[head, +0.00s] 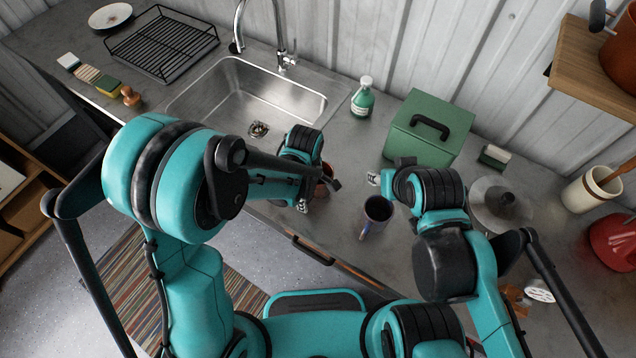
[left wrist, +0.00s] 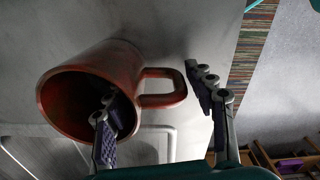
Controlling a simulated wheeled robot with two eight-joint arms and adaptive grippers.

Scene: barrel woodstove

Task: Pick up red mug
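The red mug (left wrist: 92,72) fills much of the left wrist view, its dark mouth facing the camera and its handle (left wrist: 165,88) pointing right. My left gripper (left wrist: 155,95) is open around the mug's wall and handle: one finger reaches into the mouth, and the other is outside, beyond the handle. The outer finger looks apart from the handle. In the head view the mug (head: 328,170) is mostly hidden behind my left gripper (head: 320,193) near the counter's front edge. My right gripper (head: 380,178) is above the counter; its finger opening is unclear.
A dark blue cup (head: 376,214) stands to the right, close to my right gripper. A green box (head: 428,130), a green bottle (head: 362,100) and the sink (head: 245,95) are behind. A grey disc-shaped lid (head: 500,203) lies at right.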

